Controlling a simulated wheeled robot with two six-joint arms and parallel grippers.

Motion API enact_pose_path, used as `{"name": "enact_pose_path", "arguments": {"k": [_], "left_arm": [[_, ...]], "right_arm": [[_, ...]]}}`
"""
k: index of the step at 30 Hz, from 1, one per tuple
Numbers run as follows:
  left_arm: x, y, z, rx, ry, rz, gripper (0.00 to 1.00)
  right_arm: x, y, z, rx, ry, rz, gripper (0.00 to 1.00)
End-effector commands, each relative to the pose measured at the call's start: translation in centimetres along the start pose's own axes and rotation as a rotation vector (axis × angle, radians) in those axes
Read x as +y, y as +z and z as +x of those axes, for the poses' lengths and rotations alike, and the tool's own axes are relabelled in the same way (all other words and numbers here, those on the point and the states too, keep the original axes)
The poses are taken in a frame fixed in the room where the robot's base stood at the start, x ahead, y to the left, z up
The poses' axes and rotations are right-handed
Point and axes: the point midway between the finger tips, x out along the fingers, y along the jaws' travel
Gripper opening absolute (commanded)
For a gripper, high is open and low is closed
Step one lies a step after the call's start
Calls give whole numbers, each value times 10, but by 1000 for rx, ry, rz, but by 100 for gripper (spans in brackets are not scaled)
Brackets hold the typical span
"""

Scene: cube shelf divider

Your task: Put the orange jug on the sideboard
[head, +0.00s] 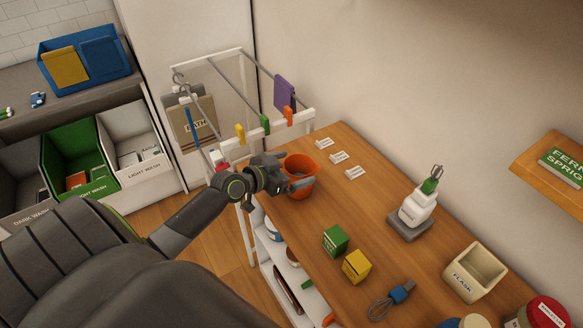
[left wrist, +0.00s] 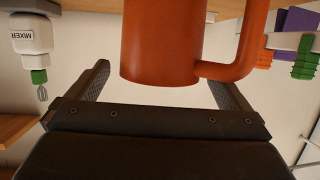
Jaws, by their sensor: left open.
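The orange jug (head: 299,178) stands upright at the far left end of the wooden sideboard (head: 385,215). It also shows upside down in the left wrist view (left wrist: 165,45), with its handle on the right side there. My left gripper (head: 286,183) is open at the jug's near left side. In the left wrist view its two fingers (left wrist: 160,85) lie to either side of the jug, with gaps visible. The jug's base is cut off in that view. My right gripper is not in view.
White cards (head: 338,157) lie behind the jug. A drying rack (head: 240,90) with coloured pegs stands beyond the sideboard's left end. Bare wood lies between.

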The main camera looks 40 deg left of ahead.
Motion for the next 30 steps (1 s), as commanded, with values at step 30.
{"name": "enact_pose_path", "arguments": {"k": [30], "left_arm": [[0,-2,-120,-1,1,0,100]], "right_arm": [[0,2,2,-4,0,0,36]]}}
